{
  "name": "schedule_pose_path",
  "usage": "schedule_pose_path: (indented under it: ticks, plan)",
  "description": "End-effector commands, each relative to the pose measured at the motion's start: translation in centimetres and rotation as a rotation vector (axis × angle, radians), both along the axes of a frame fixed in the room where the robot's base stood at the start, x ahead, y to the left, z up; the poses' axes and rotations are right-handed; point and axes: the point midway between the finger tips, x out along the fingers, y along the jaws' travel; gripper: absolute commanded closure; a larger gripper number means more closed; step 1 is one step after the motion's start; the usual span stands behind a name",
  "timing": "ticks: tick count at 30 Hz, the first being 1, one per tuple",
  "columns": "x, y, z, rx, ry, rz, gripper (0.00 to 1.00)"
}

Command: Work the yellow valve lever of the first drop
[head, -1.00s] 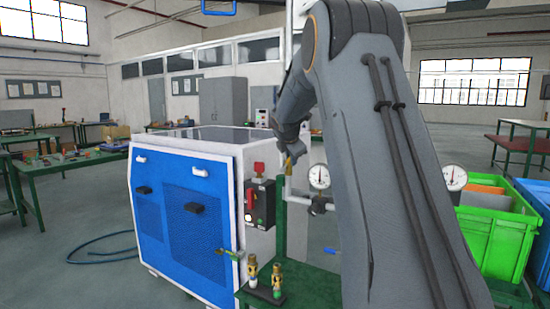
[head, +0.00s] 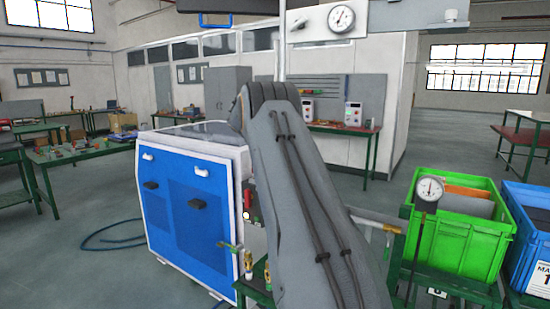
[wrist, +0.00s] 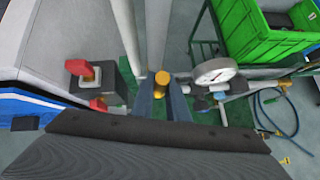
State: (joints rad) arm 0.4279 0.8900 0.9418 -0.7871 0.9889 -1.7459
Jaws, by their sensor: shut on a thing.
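In the wrist view, the two fingers of my gripper (wrist: 161,92) point away from the camera, close around a yellow piece that looks like the yellow valve lever (wrist: 161,77). Its rounded top shows between and just beyond the fingertips, and a bit of yellow shows between the fingers. My gripper is shut on it. A light grey pipe (wrist: 127,32) rises just left of the fingers. A round pressure gauge (wrist: 216,71) on pipework sits just right. In the head view my own arm hides the gripper and the held lever.
A red-handled switch box (wrist: 100,88) stands left of the fingers. The blue and white generator (head: 195,220) is left in the head view, with brass fittings (head: 248,265) near its corner. A green crate (head: 455,250) and another gauge (head: 430,188) are right.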

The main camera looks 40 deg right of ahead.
Motion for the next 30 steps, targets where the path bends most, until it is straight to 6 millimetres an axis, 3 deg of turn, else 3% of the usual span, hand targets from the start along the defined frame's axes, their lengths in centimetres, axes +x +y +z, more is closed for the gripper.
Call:
schedule_pose_path:
  ticks: [19, 20, 23, 30]
  plan:
    - [0.34, 0.4, 0.02, -0.017, 0.052, 0.005, 1.0]
    - [0.35, 0.41, 0.02, -0.017, 0.052, 0.005, 0.85]
    - [0.36, 0.44, 0.02, -0.017, 0.052, 0.005, 0.68]
    - [0.34, 0.45, 0.02, -0.016, 0.051, 0.004, 0.68]
